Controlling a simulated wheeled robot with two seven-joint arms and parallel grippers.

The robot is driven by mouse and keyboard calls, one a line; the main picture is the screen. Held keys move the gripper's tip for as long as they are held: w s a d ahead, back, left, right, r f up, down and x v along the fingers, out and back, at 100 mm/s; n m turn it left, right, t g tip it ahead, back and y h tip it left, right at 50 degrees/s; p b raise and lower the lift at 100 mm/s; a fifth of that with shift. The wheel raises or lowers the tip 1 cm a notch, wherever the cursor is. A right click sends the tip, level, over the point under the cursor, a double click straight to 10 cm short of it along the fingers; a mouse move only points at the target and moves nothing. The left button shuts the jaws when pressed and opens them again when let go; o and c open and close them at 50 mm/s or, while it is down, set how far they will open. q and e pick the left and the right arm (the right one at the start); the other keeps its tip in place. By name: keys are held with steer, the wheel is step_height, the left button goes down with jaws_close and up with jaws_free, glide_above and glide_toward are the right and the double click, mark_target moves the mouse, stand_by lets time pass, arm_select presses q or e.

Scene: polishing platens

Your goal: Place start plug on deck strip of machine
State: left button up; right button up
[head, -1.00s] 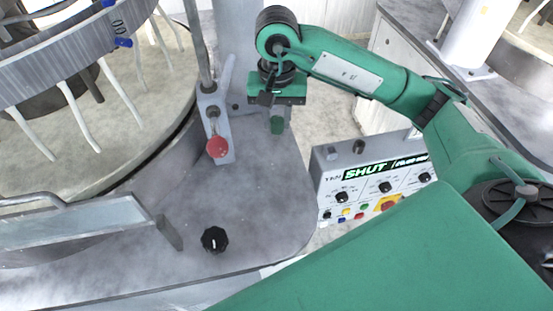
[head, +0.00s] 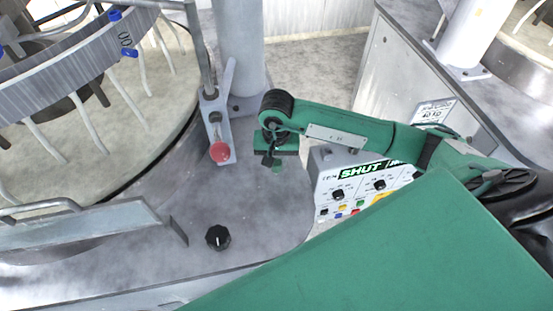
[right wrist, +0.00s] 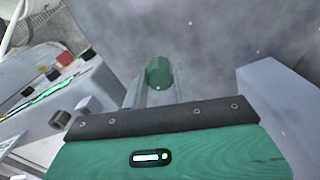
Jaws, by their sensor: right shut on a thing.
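The start plug (right wrist: 159,73) is a small green cylinder between the finger tips of my right gripper (right wrist: 158,92) in the right wrist view. My right gripper is shut on it. In the head view the right gripper (head: 276,160) points down over the grey deck strip (head: 265,215), to the right of the red knob. A bit of the green plug (head: 277,169) shows below it. The plug appears to be above the deck; the exact gap cannot be told. My left gripper is not in view.
A red knob (head: 220,152) on a grey bracket stands left of the gripper. A black dial (head: 217,237) sits on the deck nearer me. A control panel (head: 350,190) with buttons is close on the right. The round platen (head: 95,140) lies left. Deck between is clear.

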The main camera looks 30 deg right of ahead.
steer(key=shift+f, duration=0.45)
steer(key=shift+f, duration=0.1)
steer(key=shift+f, duration=0.1)
steer(key=o, duration=1)
steer(key=shift+c, duration=0.2)
